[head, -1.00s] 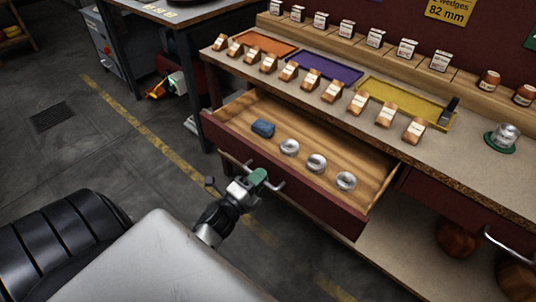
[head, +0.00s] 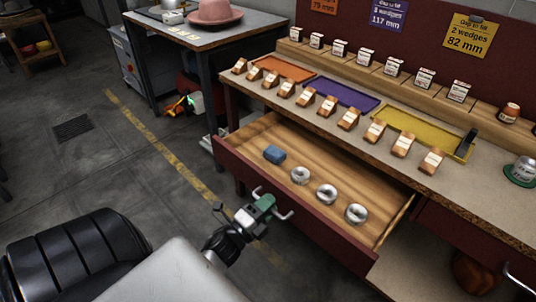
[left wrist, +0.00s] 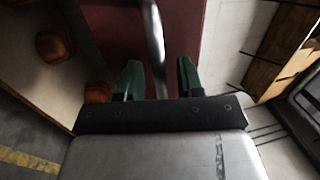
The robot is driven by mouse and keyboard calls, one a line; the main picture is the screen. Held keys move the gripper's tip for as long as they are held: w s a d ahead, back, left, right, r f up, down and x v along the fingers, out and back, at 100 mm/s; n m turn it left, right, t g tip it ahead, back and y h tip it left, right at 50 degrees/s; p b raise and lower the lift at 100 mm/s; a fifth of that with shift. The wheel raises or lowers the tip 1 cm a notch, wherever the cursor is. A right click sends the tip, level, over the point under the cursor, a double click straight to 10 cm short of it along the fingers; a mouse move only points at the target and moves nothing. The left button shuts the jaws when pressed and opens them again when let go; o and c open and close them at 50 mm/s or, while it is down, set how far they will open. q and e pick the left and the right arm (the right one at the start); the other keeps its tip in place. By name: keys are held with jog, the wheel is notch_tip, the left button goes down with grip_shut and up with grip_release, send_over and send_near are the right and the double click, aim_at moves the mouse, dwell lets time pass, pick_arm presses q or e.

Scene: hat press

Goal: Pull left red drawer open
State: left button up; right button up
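The left red drawer (head: 325,240) stands pulled well out from under the bench, its wooden inside showing. Its metal handle (head: 285,215) is on the dark red front; in the left wrist view the handle bar (left wrist: 154,40) runs between my green fingers. My left gripper (head: 264,204) is at this handle. The left wrist view shows its fingers (left wrist: 159,78) apart, with gaps on both sides of the bar. A blue roll (head: 274,154) and several silver round tins (head: 327,194) lie in the drawer. My right gripper is out of view.
The bench top (head: 490,190) holds orange, purple (head: 341,94) and yellow trays and several labelled wooden blocks. A second red drawer (head: 455,235) is at right. A side table with a pink hat (head: 214,12) stands at back left.

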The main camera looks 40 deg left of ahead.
pick_arm(q)
jog(key=v, duration=1.1)
jog(key=shift+b, duration=0.45)
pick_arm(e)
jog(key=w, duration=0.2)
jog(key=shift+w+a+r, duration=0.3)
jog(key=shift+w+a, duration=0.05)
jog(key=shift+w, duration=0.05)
pick_arm(q)
jog(key=shift+w, duration=0.1)
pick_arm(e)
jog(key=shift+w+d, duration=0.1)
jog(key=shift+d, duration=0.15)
